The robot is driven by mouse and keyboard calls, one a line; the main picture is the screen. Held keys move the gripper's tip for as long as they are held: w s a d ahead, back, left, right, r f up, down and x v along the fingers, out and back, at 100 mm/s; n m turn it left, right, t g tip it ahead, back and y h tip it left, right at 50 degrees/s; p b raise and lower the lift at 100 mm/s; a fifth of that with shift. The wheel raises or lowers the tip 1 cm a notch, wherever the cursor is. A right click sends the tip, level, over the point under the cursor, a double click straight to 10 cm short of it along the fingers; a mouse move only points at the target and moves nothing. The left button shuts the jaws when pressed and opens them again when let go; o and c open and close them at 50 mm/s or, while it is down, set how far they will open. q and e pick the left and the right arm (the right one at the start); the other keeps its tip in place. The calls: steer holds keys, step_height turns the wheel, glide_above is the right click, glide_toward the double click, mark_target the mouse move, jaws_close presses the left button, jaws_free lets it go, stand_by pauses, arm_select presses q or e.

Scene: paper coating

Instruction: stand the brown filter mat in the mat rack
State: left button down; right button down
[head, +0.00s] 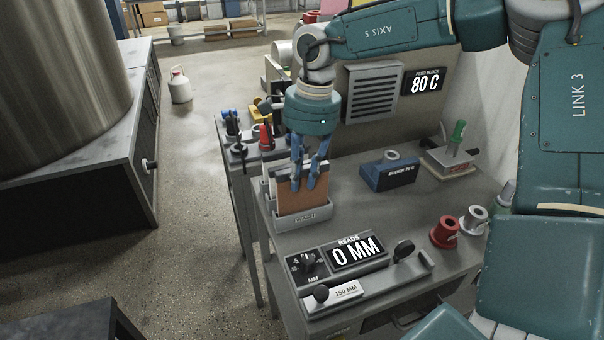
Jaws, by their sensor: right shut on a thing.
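The brown filter mat (302,199) stands roughly upright at the grey mat rack (300,222). Its lower edge is hidden behind the rack's labelled front wall, so I cannot tell whether it touches the rack's floor. My right gripper (311,184) points down from above with its blue fingers shut on the mat's upper part. The fingers cover some of the mat's top edge. Pale upright panels show behind and to the left of the mat. My left gripper is not in view.
In front of the rack are a black dial box (307,264), a "0 MM" display (355,251) and a "150 MM" gauge (345,291). A blue block (389,176) stands to the right, with red (445,232) and grey spools nearer. Bare bench lies between.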

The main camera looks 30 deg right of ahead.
steer(key=shift+f+b, duration=0.85)
steer(key=shift+f, duration=0.2)
